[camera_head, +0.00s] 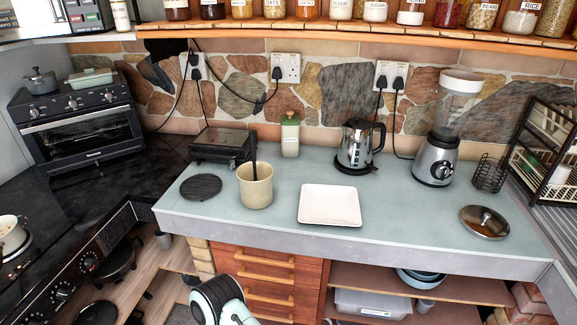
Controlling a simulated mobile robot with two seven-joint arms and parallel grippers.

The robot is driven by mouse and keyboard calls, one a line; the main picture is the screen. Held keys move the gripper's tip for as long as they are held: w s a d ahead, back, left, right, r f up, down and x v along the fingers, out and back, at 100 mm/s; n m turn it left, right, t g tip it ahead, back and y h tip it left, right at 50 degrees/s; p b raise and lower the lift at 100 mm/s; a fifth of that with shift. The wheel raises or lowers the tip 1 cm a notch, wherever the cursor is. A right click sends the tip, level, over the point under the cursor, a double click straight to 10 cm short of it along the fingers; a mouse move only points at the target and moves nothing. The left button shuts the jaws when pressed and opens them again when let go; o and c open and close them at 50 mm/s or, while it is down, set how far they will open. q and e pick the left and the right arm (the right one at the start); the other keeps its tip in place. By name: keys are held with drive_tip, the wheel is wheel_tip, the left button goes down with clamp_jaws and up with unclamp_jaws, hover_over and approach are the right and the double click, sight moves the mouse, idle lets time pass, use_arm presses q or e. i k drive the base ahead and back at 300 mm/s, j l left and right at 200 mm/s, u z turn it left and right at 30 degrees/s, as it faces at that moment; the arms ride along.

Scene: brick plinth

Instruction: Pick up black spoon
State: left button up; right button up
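A thin black handle (254,164), which looks like that of the black spoon, sticks up out of a beige crock (256,189) on the counter. The handle stands nearly upright, and its lower end is hidden inside the crock. No fingers of either gripper show. A rounded white and mint part, which looks like a link of mine, shows at the bottom edge, well below the crock.
The pale counter (400,225) has free room at its front right. A white square plate (330,205) lies right of the crock, a dark round trivet (201,187) left. A black grill (222,147) and a lidded jar (290,135) stand behind. A kettle (357,145) is farther right.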

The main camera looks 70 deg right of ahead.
sight(252, 141)
drive_tip(key=z, duration=2.1)
drive_tip(key=u, duration=1.7)
drive_tip(key=z, duration=1.7)
drive_tip(key=i+j, duration=0.15)
drive_tip(key=j, duration=0.2)
drive_tip(key=i+j, duration=0.15)
drive_tip(key=j, duration=0.25)
drive_tip(key=i+j+z, duration=0.1)
drive_tip(key=j, duration=0.25)
